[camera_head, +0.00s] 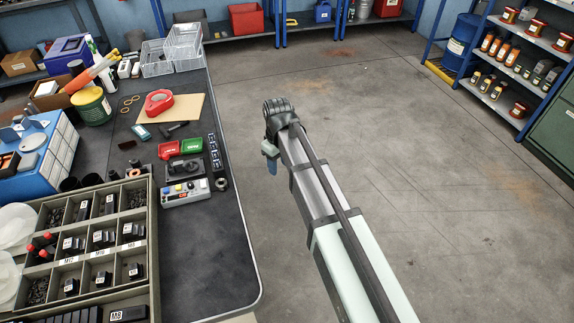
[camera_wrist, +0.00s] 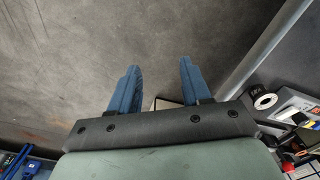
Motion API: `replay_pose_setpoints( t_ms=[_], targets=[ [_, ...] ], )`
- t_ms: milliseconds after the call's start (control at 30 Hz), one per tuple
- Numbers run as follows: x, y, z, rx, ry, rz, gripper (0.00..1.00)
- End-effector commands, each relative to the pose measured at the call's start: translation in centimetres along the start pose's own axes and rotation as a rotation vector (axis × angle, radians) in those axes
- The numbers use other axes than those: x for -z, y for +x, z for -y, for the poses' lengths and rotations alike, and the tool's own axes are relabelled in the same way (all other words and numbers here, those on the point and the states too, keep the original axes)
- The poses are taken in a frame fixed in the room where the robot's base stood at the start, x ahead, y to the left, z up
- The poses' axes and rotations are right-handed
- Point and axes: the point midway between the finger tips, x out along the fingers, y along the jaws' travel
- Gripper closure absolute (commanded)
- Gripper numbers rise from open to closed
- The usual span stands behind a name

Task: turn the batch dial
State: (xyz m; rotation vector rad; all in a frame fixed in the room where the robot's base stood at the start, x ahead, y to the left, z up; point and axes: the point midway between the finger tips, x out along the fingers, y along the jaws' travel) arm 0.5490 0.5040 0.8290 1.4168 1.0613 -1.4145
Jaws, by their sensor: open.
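A grey control box (camera_head: 186,193) with small coloured buttons lies near the bench's right edge in the head view. I cannot make out for certain which part of it is the batch dial. A part of the box also shows at the right edge of the wrist view (camera_wrist: 297,104). My gripper (camera_head: 271,166) hangs over the open floor, to the right of the bench and the box. In the wrist view its two blue fingers (camera_wrist: 158,72) stand apart with nothing between them. It touches nothing.
A dark ring (camera_head: 221,184) lies beside the box; it also shows in the wrist view (camera_wrist: 265,101). Red and green bins (camera_head: 180,148) and a parts organiser (camera_head: 152,240) crowd the bench (camera_head: 215,245). The floor (camera_head: 400,150) is clear. Shelves (camera_head: 510,80) stand at right.

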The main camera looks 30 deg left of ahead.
Motion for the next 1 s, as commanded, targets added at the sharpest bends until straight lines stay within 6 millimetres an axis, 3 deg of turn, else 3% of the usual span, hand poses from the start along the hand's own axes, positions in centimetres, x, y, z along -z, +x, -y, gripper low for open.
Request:
replay_pose_setpoints(
  t_ms=[300,1000],
  targets=[
    [-1.7,1.0,-1.6,-0.001,0.051,-0.001,0.52],
    [-1.8,1.1,-1.8,-0.001,0.083,-0.001,0.52]
  ],
)
